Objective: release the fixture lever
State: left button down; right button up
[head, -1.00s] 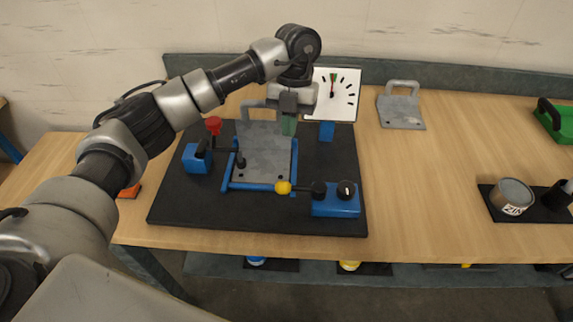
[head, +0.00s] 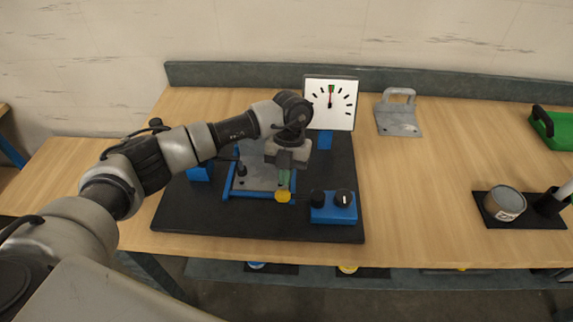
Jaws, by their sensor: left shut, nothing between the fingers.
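A fixture with a blue frame (head: 250,195) and a grey metal plate (head: 250,178) stands on a black base board (head: 200,218). A yellow ball knob (head: 283,197) shows at the front of the frame, beside a blue box (head: 335,211) with black knobs; it looks like the end of the fixture lever, whose arm I cannot make out now. My left gripper (head: 285,181) is shut and empty, pointing down just behind and above the yellow knob. I cannot tell whether it touches the knob. My left arm hides the red knob. My right gripper is not in view.
A grey plate with a handle (head: 398,115), a green crate (head: 555,128) and a tin (head: 505,203) on a black mat are to the right. The table between (head: 420,190) is clear.

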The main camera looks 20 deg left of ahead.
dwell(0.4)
pick_arm(q)
jog(key=shift+s+n, duration=0.25)
jog(key=shift+n, duration=0.15)
